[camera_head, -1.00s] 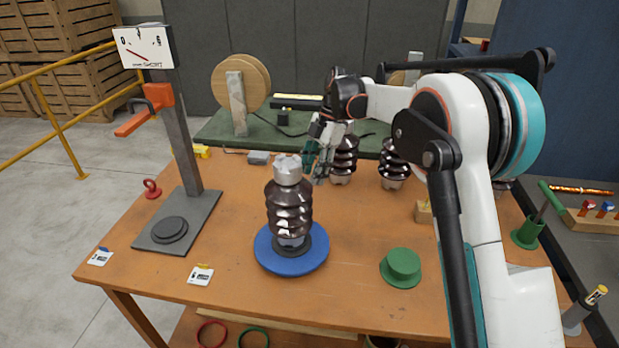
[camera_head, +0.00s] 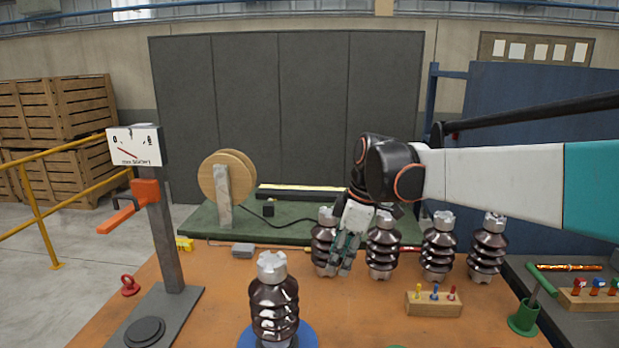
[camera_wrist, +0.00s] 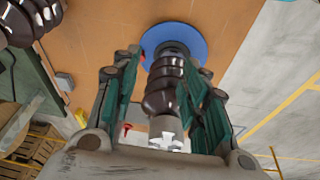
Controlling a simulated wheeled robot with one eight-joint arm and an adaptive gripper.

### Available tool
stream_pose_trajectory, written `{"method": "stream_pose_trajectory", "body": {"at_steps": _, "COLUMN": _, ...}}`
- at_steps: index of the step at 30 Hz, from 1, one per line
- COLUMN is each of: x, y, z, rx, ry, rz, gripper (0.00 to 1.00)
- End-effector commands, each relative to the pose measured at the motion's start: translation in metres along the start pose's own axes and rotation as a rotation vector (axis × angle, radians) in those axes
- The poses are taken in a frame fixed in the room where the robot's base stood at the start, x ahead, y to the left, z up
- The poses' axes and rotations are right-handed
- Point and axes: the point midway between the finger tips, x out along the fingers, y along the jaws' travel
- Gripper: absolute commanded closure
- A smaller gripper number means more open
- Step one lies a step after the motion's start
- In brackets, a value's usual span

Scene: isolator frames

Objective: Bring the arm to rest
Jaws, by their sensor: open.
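My arm reaches in from the right in the head view, and my gripper (camera_head: 343,262) hangs over the table in front of the row of brown insulators. Its jaws are open and nothing is held between them. A brown ribbed insulator (camera_head: 274,306) with a grey metal cap stands upright on a blue round base (camera_head: 306,337) at the front. In the wrist view, this insulator (camera_wrist: 164,90) and blue base (camera_wrist: 178,38) show beyond and between the spread fingers (camera_wrist: 165,100), apart from them as far as I can tell.
Several insulators (camera_head: 438,250) stand behind and right of my gripper. A gauge stand (camera_head: 163,235) is at left. A wooden block with coloured pegs (camera_head: 433,304) and a green holder (camera_head: 524,318) are at right. A wooden spool (camera_head: 228,178) stands behind.

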Motion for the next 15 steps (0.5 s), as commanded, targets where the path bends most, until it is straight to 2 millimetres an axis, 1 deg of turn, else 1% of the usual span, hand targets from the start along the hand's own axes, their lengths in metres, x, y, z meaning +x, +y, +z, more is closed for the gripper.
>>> {"method": "stream_pose_trajectory", "body": {"at_steps": 1, "x": -0.009, "y": -0.013, "z": 0.010, "rx": 0.063, "ry": -0.002, "rz": 0.028, "gripper": 0.59}}
{"method": "stream_pose_trajectory", "body": {"at_steps": 6, "x": -0.029, "y": -0.049, "z": 0.040, "rx": 0.286, "ry": 0.002, "rz": 0.124, "gripper": 0.59}}
{"method": "stream_pose_trajectory", "body": {"at_steps": 10, "x": -0.039, "y": -0.077, "z": 0.064, "rx": 0.455, "ry": 0.017, "rz": 0.198, "gripper": 0.59}}
{"method": "stream_pose_trajectory", "body": {"at_steps": 15, "x": -0.043, "y": -0.117, "z": 0.094, "rx": 0.670, "ry": 0.054, "rz": 0.292, "gripper": 0.59}}
